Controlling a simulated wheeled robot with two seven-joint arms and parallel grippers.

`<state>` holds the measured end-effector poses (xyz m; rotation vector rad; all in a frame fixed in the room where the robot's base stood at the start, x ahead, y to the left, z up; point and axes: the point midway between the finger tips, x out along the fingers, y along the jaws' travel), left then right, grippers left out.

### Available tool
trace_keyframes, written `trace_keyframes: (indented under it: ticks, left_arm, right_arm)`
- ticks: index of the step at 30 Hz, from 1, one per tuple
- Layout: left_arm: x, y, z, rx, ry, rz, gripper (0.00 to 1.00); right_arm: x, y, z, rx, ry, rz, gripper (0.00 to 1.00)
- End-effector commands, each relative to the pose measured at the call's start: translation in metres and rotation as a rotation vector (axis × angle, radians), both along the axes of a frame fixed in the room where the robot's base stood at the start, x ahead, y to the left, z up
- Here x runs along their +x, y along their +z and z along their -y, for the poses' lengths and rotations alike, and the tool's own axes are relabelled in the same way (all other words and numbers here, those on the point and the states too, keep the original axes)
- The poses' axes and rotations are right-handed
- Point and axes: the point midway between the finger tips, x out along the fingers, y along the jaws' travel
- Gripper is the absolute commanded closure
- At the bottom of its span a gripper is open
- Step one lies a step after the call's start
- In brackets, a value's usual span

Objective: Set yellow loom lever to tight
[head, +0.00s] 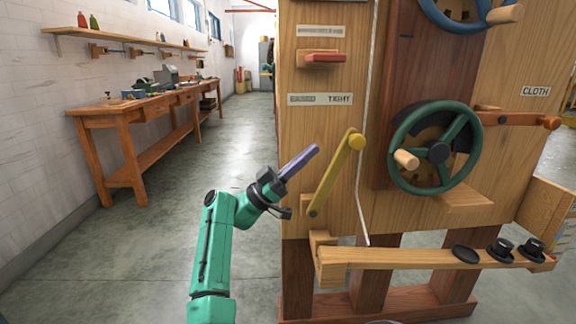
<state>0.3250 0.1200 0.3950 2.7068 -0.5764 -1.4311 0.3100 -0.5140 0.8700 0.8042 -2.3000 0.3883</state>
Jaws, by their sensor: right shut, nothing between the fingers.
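The yellow lever (334,176) is on the front of the wooden loom panel. The knob is below and slightly right of "TIGHT". My right gripper (314,150) has purple fingers closed together and empty. It is left of the lever, with a visible gap between them in the picture. My left gripper is not in view.
A red handle (326,58) sits above the label. A green handwheel (436,147) is right of the lever, and a pale cord (361,190) hangs beside it. A wooden ledge (415,257) with dark knobs juts out below. A workbench (135,105) stands left; the floor between is clear.

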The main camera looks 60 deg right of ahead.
Motion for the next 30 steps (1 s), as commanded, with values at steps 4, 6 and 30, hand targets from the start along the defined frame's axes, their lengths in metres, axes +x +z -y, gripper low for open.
trace_keyframes:
  ticks: [4,6,30]
  left_arm:
    - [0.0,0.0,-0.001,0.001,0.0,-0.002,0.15]
    - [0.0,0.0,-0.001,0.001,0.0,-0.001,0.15]
    - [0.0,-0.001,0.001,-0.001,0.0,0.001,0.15]
  right_arm:
    - [0.018,-0.02,-0.012,0.001,0.004,-0.002,1.0]
    - [0.022,-0.026,-0.016,0.001,0.004,-0.002,1.0]
    - [0.031,-0.025,-0.015,-0.043,0.073,-0.044,1.0]
